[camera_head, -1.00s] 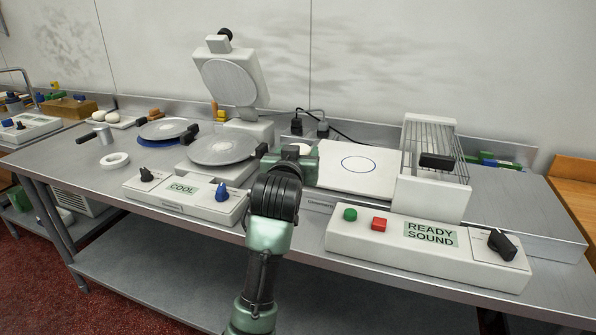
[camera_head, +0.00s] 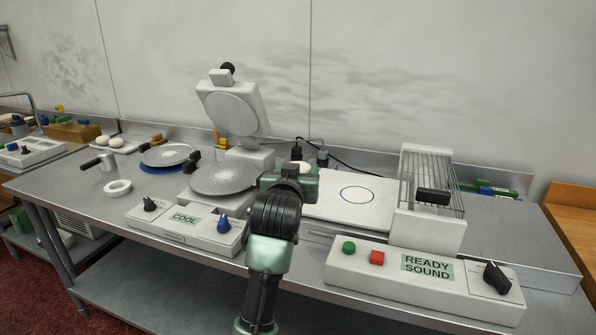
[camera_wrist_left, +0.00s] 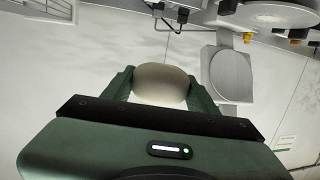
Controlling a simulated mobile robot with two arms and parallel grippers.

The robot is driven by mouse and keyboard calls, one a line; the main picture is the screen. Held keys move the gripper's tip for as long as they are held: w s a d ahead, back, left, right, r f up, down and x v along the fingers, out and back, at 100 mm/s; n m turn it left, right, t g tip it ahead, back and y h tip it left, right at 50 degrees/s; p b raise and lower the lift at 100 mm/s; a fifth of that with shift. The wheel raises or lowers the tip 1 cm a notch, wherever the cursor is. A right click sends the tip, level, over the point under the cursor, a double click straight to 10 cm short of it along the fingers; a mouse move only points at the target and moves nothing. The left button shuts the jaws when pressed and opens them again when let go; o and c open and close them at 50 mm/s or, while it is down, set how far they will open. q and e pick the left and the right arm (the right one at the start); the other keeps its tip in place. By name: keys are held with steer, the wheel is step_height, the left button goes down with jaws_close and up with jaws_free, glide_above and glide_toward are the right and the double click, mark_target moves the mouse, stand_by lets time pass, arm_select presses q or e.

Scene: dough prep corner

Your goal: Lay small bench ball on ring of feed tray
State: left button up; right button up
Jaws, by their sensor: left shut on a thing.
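My left gripper (camera_head: 297,174) is shut on a pale, rounded dough ball (camera_wrist_left: 161,84), which sits between its two green fingers in the left wrist view. In the head view only the top of the ball (camera_head: 306,166) shows behind the gripper. The feed tray (camera_head: 382,216) is a flat white board just right of the gripper, with a dark blue ring (camera_head: 357,194) drawn on it. The ring is empty. The ball is left of the ring and held at the tray's left end; its height above the tray is hard to tell. My right gripper is not in view.
Left is an open press with a round plate (camera_head: 223,177) and a raised lid (camera_head: 232,112). Two more pale balls (camera_head: 109,141) lie at far left.

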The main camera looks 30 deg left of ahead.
arm_select(q)
steer(key=shift+r, duration=0.55)
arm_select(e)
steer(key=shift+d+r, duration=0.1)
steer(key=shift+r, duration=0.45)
arm_select(q)
steer(key=shift+f, duration=0.15)
